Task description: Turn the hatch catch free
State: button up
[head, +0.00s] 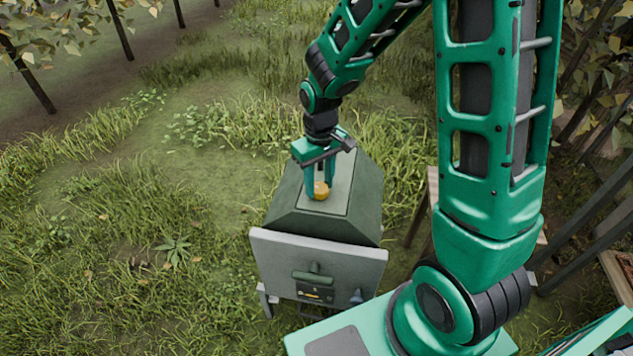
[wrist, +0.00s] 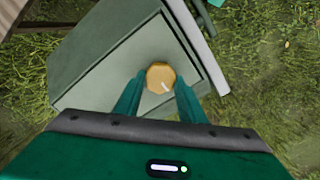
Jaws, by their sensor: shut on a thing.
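The hatch catch is a round yellow-orange knob (head: 320,190) on the pale hatch panel (head: 338,172) on top of a dark green box (head: 350,222). My gripper (head: 318,188) reaches down from above, with its two green fingers on either side of the knob. In the wrist view the knob (wrist: 161,76) sits between the fingertips, which are shut on it. A small white mark on the knob points down and to the right there. The hatch panel (wrist: 125,85) lies flat on the box.
A grey front board (head: 320,257) with a green handle (head: 313,275) stands on the box's near side. A wooden stand (head: 420,215) is to the right of the box. Grass lies open to the left. Several trees stand at the back left.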

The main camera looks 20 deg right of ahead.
aim_at(320, 186)
jog(key=shift+w+r, duration=0.1)
jog(key=shift+w, duration=0.1)
jog(key=o, duration=1)
jog(key=shift+o, duration=0.2)
jog(key=shift+s, duration=0.1)
notch_tip(320, 186, up, 11)
jog(key=shift+f, duration=0.2)
jog(key=shift+d, duration=0.1)
jog(key=s+d+r+m, duration=0.2)
jog(key=s+d, duration=0.4)
jog(key=s+d+r+m, duration=0.3)
jog(key=s+d, duration=0.3)
jog(key=d, duration=0.1)
jog(key=s+d+m, duration=0.3)
jog(key=s+d, duration=0.1)
jog(key=s, duration=0.8)
jog(key=shift+s+m, duration=0.35)
jog(key=shift+m, duration=0.05)
